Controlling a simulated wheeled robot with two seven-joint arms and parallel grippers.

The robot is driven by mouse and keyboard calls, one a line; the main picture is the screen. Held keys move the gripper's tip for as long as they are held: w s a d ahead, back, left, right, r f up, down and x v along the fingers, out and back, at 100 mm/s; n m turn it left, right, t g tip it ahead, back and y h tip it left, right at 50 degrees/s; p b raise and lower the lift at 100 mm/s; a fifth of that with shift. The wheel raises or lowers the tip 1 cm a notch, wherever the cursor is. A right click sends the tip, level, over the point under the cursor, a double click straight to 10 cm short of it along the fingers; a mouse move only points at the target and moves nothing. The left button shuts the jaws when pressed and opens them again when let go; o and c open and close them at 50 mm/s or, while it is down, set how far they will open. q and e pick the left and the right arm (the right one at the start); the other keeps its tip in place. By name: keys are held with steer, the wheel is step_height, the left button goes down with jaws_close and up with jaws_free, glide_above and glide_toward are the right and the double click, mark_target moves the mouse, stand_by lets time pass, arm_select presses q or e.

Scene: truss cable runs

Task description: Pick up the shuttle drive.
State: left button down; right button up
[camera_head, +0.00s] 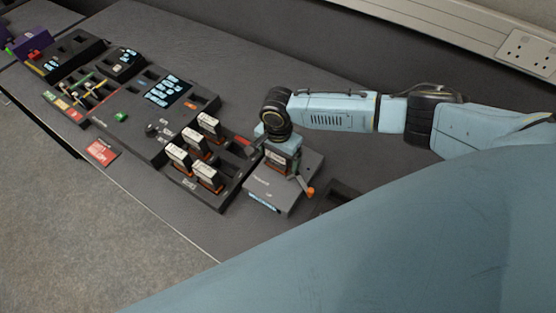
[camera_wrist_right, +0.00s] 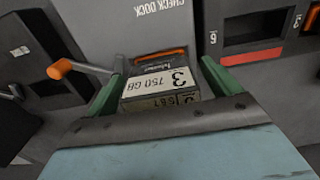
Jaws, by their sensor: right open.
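The shuttle drive (camera_wrist_right: 160,82) is a box with a white label reading "3" and "750 GB" and an orange strip at its far end. It sits at the grey check dock (camera_wrist_right: 155,25), which also shows in the head view (camera_head: 265,188). My right gripper (camera_wrist_right: 163,75) is open, with its green fingers on either side of the drive. I cannot tell whether they touch it. In the head view, my right gripper (camera_head: 284,158) is over the dock and hides much of the drive. My left gripper is not in view.
A lever with an orange knob (camera_head: 310,191) sticks out beside the dock, close to my right gripper. A black rack (camera_head: 222,203) left of the dock holds several similar drives (camera_head: 207,174). Trays and panels fill the bench farther left. A red card (camera_head: 101,152) lies near the front edge.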

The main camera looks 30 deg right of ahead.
steer(key=shift+r, duration=0.1)
steer(key=c, duration=1.4)
